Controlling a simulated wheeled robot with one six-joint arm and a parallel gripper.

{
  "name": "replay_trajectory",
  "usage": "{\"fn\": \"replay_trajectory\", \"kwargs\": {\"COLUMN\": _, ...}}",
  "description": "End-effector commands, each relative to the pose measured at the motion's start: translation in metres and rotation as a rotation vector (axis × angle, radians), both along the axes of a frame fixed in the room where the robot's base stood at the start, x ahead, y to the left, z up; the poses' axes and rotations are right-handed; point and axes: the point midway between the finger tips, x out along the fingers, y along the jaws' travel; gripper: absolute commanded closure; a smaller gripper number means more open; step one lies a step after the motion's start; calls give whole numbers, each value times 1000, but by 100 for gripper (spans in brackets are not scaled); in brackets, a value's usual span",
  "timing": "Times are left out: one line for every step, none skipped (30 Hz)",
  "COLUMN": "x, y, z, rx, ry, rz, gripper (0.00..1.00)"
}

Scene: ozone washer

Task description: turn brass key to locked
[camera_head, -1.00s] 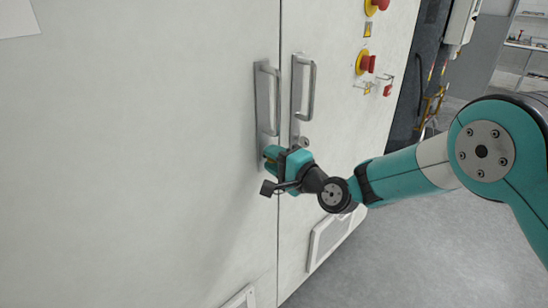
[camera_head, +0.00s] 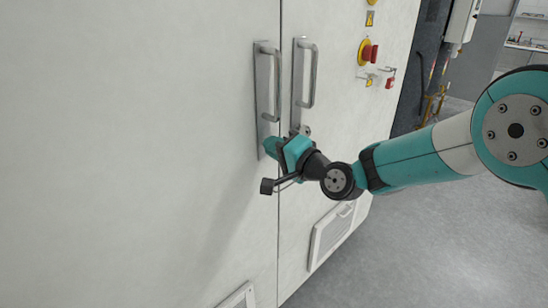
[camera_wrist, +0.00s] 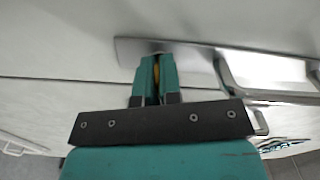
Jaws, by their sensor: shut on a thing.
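The brass key (camera_wrist: 156,72) shows in the wrist view as a small yellow sliver between my two teal fingers. My gripper (camera_wrist: 155,70) is shut on it. The fingers lie against the lower end of the left door's metal handle plate (camera_head: 264,85), which also shows in the wrist view (camera_wrist: 190,46). In the head view my gripper (camera_head: 269,146) is at the bottom of that plate, and the key is hidden by the fingers. The key's exact angle and any lock markings cannot be made out.
The left handle (camera_head: 277,82) and right handle (camera_head: 312,76) stand out from the white cabinet doors just above my gripper. A round lock (camera_head: 306,131) sits below the right handle. A red emergency button (camera_head: 370,53) and a vent (camera_head: 333,232) are further right.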

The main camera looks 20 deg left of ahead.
Motion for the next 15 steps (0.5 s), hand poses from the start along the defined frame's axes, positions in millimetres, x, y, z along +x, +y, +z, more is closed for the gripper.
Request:
{"fn": "replay_trajectory", "kwargs": {"x": 0, "y": 0, "z": -7, "rx": -14, "ry": -42, "rz": 0, "gripper": 100}}
{"fn": "replay_trajectory", "kwargs": {"x": 0, "y": 0, "z": -7, "rx": -25, "ry": -69, "rz": 0, "gripper": 100}}
{"fn": "replay_trajectory", "kwargs": {"x": 0, "y": 0, "z": -7, "rx": -40, "ry": -104, "rz": 0, "gripper": 100}}
{"fn": "replay_trajectory", "kwargs": {"x": 0, "y": 0, "z": -7, "rx": -50, "ry": -130, "rz": 0, "gripper": 100}}
{"fn": "replay_trajectory", "kwargs": {"x": 0, "y": 0, "z": -7, "rx": -62, "ry": -157, "rz": 0, "gripper": 100}}
{"fn": "replay_trajectory", "kwargs": {"x": 0, "y": 0, "z": -7, "rx": -76, "ry": -193, "rz": -1, "gripper": 100}}
{"fn": "replay_trajectory", "kwargs": {"x": 0, "y": 0, "z": -7, "rx": -87, "ry": -218, "rz": -1, "gripper": 100}}
{"fn": "replay_trajectory", "kwargs": {"x": 0, "y": 0, "z": -7, "rx": -98, "ry": -245, "rz": -1, "gripper": 100}}
{"fn": "replay_trajectory", "kwargs": {"x": 0, "y": 0, "z": -7, "rx": -113, "ry": -280, "rz": 0, "gripper": 100}}
{"fn": "replay_trajectory", "kwargs": {"x": 0, "y": 0, "z": -7, "rx": -124, "ry": -307, "rz": 0, "gripper": 100}}
{"fn": "replay_trajectory", "kwargs": {"x": 0, "y": 0, "z": -7, "rx": -134, "ry": -333, "rz": -1, "gripper": 100}}
{"fn": "replay_trajectory", "kwargs": {"x": 0, "y": 0, "z": -7, "rx": -149, "ry": -368, "rz": -1, "gripper": 100}}
{"fn": "replay_trajectory", "kwargs": {"x": 0, "y": 0, "z": -7, "rx": -161, "ry": -396, "rz": -1, "gripper": 100}}
{"fn": "replay_trajectory", "kwargs": {"x": 0, "y": 0, "z": -7, "rx": -171, "ry": -421, "rz": 0, "gripper": 100}}
{"fn": "replay_trajectory", "kwargs": {"x": 0, "y": 0, "z": -7, "rx": -185, "ry": -456, "rz": -1, "gripper": 100}}
